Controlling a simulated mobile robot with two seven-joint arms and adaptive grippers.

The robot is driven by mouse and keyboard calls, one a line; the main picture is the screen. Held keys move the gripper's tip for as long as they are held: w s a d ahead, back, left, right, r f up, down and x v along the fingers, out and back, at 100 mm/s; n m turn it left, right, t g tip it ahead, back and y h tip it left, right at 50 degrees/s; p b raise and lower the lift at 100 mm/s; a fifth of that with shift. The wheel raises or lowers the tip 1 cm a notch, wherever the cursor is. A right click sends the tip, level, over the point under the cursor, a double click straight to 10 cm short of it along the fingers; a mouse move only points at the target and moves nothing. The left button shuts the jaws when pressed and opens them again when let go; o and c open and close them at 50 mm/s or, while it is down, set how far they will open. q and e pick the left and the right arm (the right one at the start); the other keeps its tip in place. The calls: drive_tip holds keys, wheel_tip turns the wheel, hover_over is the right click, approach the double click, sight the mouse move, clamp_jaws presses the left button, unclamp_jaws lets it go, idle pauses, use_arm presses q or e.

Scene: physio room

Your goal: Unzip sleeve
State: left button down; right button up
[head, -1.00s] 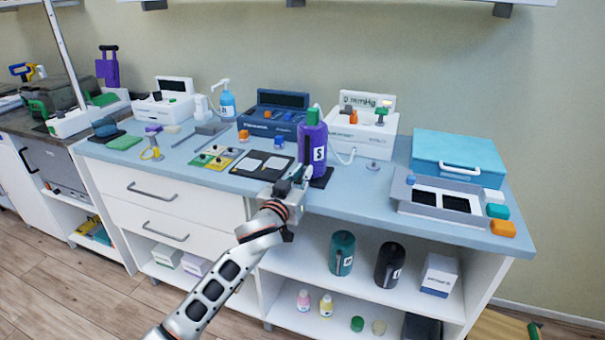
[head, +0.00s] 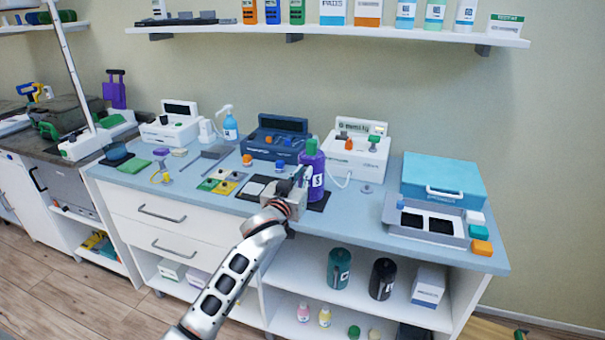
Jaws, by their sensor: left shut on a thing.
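The sleeve (head: 315,178) is a purple upright cylinder with a white S label and a green top (head: 311,148). It stands on a black pad (head: 321,204) on the blue-grey counter. My left gripper (head: 299,178) is at the sleeve's left side, around mid-height. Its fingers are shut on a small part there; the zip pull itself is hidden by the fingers. My right gripper is not in view.
A white gauge unit (head: 357,160) and a dark blue unit (head: 272,147) stand behind. A black tray (head: 254,190) lies left of the sleeve. A grey holder (head: 455,238) and teal case (head: 443,178) are at right. A wall shelf (head: 330,34) hangs above.

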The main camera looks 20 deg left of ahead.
use_arm(q)
drive_tip(key=c, duration=2.1)
unclamp_jaws()
drive_tip(key=shift+r, duration=0.1)
drive_tip(key=s, duration=1.2)
drive_tip(key=shift+a, duration=0.2)
drive_tip(key=s+d+f+m+g, duration=0.1)
drive_tip(key=s+f+g, duration=0.1)
drive_tip(key=s+f, duration=0.8)
drive_tip(key=s+d+f+m+g+h, duration=0.1)
drive_tip(key=s+f+g, duration=0.1)
drive_tip(key=s+f, duration=0.8)
drive_tip(key=s+d+f+m+g+h, duration=0.1)
drive_tip(key=s+f+m+g, duration=0.1)
drive_tip(key=s+f, duration=0.8)
wheel_tip(320, 180, down, 5)
drive_tip(key=shift+s+r+g, duration=0.1)
drive_tip(key=shift+s+g, duration=0.05)
drive_tip(key=shift+g, duration=0.45)
